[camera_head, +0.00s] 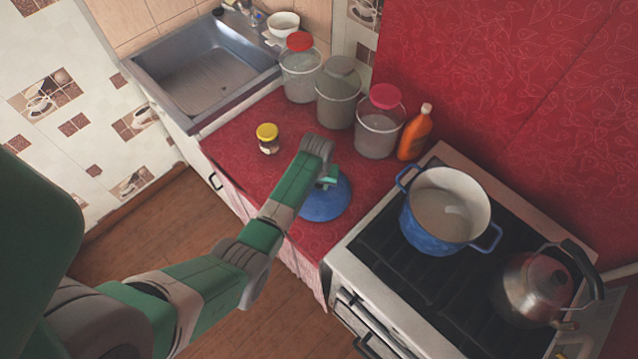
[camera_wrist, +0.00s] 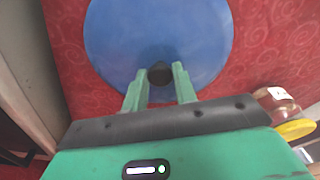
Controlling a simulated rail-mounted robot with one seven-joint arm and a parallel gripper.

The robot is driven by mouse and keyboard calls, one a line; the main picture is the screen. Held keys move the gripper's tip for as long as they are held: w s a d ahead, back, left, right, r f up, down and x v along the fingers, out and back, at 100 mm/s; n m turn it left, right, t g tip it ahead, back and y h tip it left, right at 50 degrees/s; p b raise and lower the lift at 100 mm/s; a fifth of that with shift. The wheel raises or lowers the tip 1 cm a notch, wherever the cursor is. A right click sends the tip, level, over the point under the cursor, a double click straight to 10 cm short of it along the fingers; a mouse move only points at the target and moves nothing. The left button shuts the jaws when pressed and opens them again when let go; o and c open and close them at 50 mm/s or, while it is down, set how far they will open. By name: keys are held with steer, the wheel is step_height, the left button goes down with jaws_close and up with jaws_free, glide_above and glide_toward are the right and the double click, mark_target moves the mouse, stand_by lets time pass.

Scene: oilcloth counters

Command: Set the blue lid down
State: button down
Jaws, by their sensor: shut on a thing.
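The blue lid (camera_head: 325,203) is a round disc over the red counter (camera_head: 244,146), left of the stove. My gripper (camera_wrist: 158,78) is shut on that knob from above. In the head view my gripper (camera_head: 326,182) is at the lid's middle, partly hidden by my wrist. The lid looks level and at or very close to the counter; I cannot tell whether it touches.
A blue pot (camera_head: 430,232) without a cover and a steel kettle (camera_head: 531,288) stand on the stove (camera_head: 392,285). Several lidded jars (camera_head: 338,95) and an orange bottle (camera_head: 414,135) line the back. A small yellow-capped jar (camera_head: 268,138) stands left of the lid. A sink (camera_head: 205,75) lies beyond.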

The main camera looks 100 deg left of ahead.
mark_target(318, 193)
steer(key=shift+f, duration=0.2)
steer(key=c, duration=1.1)
jaws_free()
step_height(318, 193, up, 12)
steer(key=d+p, duration=0.1)
steer(key=p, duration=0.1)
steer(key=shift+d+r+p, duration=0.15)
steer(key=shift+d+p, duration=0.05)
steer(key=shift+p, duration=0.15)
steer(key=shift+w, duration=0.1)
